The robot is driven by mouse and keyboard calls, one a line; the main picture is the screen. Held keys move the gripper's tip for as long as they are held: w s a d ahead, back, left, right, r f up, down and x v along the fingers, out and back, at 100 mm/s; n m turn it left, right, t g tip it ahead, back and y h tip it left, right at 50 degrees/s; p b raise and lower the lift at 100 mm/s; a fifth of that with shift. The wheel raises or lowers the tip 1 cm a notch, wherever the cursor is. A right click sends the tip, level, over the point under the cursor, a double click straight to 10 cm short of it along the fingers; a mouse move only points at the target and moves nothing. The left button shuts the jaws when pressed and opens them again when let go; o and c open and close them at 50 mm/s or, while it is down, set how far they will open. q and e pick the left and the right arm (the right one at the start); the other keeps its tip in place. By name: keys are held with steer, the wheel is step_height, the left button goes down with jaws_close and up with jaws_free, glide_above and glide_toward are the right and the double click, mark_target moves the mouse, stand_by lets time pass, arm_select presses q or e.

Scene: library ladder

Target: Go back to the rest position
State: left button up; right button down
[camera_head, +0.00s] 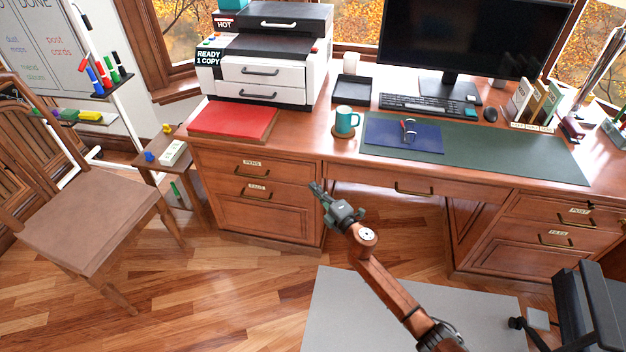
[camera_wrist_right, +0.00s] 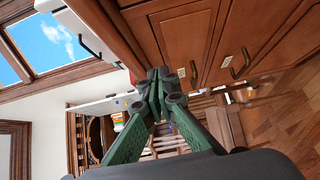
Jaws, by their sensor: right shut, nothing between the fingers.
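My right gripper (camera_head: 321,194) is at the end of my right arm, in front of the desk (camera_head: 262,222) near its left drawer stack. It also shows in the right wrist view (camera_wrist_right: 157,85), with its green fingers together and nothing between them. In the head view it hangs in the air at about drawer height; whether it touches the desk front I cannot tell. My left gripper is not in view.
A wooden chair (camera_head: 88,222) stands at the left, beside a small side table (camera_head: 168,158). The desk carries a printer (camera_head: 262,72), a red folder (camera_head: 232,119), a teal mug (camera_head: 345,121) and a monitor (camera_head: 470,38). The wooden floor (camera_head: 215,290) between chair and desk is clear.

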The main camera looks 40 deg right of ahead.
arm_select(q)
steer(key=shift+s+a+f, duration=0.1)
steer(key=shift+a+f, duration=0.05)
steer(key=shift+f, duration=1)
arm_select(e)
steer(key=shift+s+a, duration=0.1)
steer(key=shift+s, duration=1)
steer(key=shift+f, duration=0.1)
